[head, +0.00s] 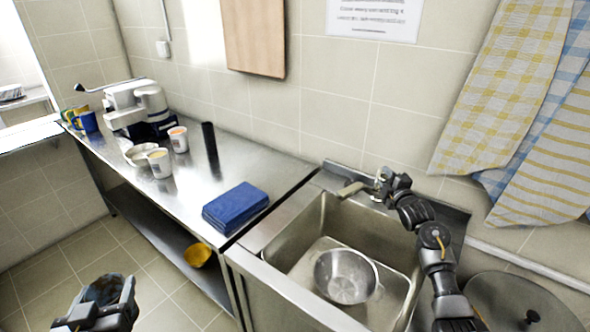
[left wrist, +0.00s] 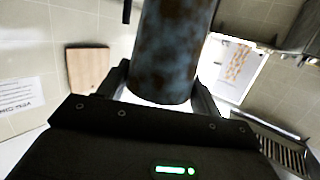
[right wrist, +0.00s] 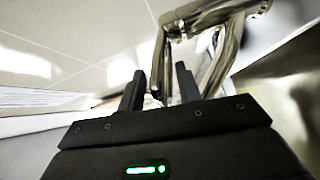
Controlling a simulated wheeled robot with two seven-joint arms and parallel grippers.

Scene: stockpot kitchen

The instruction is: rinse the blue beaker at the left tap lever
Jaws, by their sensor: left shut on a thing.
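A blue beaker (left wrist: 168,50) with brown blotches is held between the fingers of my left gripper (left wrist: 165,88). In the head view the beaker (head: 103,289) and my left gripper (head: 103,308) are low at the left, over the floor, well away from the sink. The chrome tap (head: 352,189) is at the sink's back edge. My right gripper (head: 388,182) is at the tap. In the right wrist view its fingers (right wrist: 160,85) stand apart, with chrome tap parts (right wrist: 228,40) just beyond them. I cannot tell whether they touch a lever.
The sink (head: 303,238) holds a metal colander (head: 345,277). A lidded stockpot (head: 520,300) stands at the right.

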